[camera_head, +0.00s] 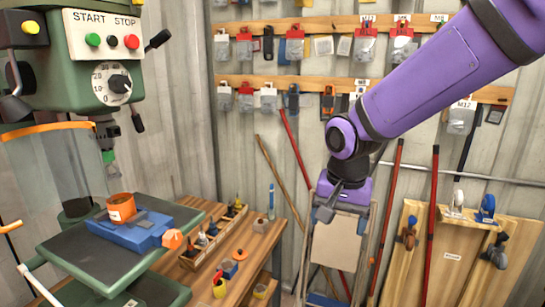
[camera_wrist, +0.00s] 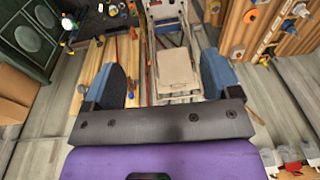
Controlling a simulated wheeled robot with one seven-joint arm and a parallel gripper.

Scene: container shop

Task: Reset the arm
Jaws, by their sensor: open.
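My purple arm reaches in from the upper right in the head view. My gripper (camera_head: 327,213) hangs in mid-air in front of a folded frame with a beige panel. In the wrist view my gripper (camera_wrist: 166,84) has its two blue-padded fingers wide apart. Nothing is between the fingers at close range; the floor and the beige panel (camera_wrist: 178,68) show beyond them. The gripper touches nothing that I can see.
A green drill press (camera_head: 105,60) stands at the left, with a blue vise (camera_head: 130,228) and an orange cup (camera_head: 121,207) on its table. A wooden workbench (camera_head: 255,240) with tools is beside it. Packets hang on wall rails (camera_head: 330,85). Boards lean at the right.

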